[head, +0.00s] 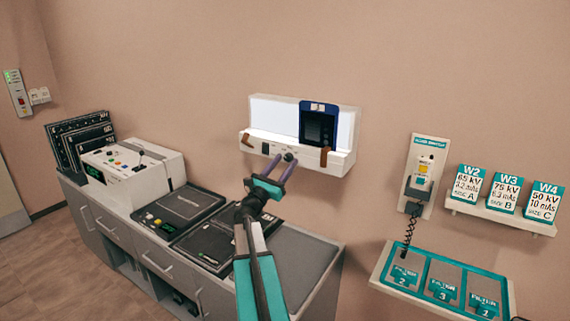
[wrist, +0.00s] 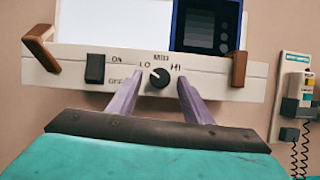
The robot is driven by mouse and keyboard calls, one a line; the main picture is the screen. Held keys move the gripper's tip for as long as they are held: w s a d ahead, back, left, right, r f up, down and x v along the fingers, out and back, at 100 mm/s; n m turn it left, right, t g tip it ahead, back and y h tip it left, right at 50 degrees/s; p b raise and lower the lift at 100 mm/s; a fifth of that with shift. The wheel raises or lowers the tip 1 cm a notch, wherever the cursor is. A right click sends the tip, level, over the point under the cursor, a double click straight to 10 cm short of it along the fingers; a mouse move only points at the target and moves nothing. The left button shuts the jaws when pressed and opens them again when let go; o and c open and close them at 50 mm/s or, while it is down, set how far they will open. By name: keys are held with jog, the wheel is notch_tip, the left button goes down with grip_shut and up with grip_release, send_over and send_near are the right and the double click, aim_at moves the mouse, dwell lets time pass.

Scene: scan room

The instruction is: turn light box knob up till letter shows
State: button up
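The light box (head: 345,161) is mounted on the wall, with a lit white panel (head: 274,115). Its round dark knob (wrist: 159,78) is on the front ledge, marked LO, MID and HI. The knob's white mark points up and left, between LO and MID. A blue-framed dark film (head: 318,124) stands on the right of the panel; it also shows in the wrist view (wrist: 207,25). I see grey patches on it but can make out no letter. My gripper (head: 283,165) is open, its two purple fingers on either side of the knob in the wrist view; contact cannot be told.
A black ON/OFF switch (wrist: 95,68) is left of the knob. Brown clips (wrist: 239,69) sit at the ledge's ends. Below is a counter (head: 310,262) with dark cassettes and a white console (head: 133,172). A wall handset (head: 421,180) and labelled cards (head: 507,193) are at right.

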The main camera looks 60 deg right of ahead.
jog(key=c, duration=1)
jog(key=shift+d+r, duration=0.1)
jog(key=shift+f, duration=0.2)
